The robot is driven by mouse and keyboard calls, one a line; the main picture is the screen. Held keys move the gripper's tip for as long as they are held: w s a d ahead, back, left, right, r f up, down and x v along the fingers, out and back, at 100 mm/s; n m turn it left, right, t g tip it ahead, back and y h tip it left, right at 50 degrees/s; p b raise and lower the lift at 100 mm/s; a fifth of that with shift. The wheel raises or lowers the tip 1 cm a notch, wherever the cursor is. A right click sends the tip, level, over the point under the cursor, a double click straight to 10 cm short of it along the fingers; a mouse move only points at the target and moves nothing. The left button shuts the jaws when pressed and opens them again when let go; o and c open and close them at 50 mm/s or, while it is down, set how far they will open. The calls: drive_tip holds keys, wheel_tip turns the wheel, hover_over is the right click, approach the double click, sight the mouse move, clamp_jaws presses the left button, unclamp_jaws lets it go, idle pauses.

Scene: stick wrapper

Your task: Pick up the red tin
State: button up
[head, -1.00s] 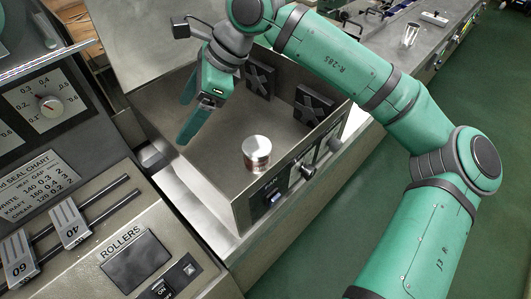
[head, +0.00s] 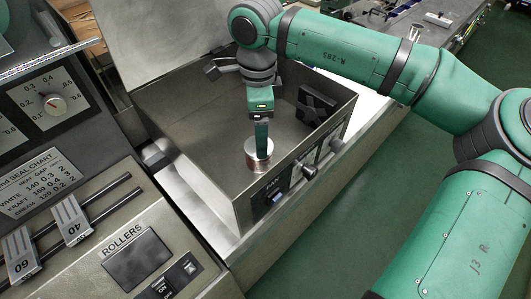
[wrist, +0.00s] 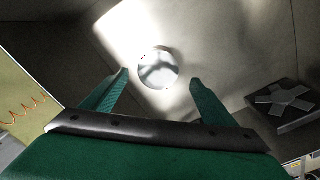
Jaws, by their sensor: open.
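A small round tin (head: 259,163) with a shiny silver lid and a reddish-copper side stands upright on the floor of an open metal box. In the wrist view its round lid (wrist: 158,69) shows just beyond the fingertips, roughly midway between them. My gripper (head: 262,150) points down at the tin; in the head view a finger covers part of the lid. In the wrist view my gripper (wrist: 158,80) is open, its two green fingers apart with nothing between them. I cannot tell whether a finger touches the tin.
The box (head: 235,205) has raised walls close around the tin, with knobs on its front. A control panel with rollers switch (head: 140,260) stands at left.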

sight(254, 164)
drive_tip(key=shift+s+a+f, duration=0.1)
drive_tip(key=shift+s+f, duration=0.05)
drive_tip(key=shift+f, duration=1.3)
drive_tip(key=shift+s+a+f, duration=0.1)
drive_tip(key=shift+f, duration=1.35)
drive_tip(key=c, duration=1.4)
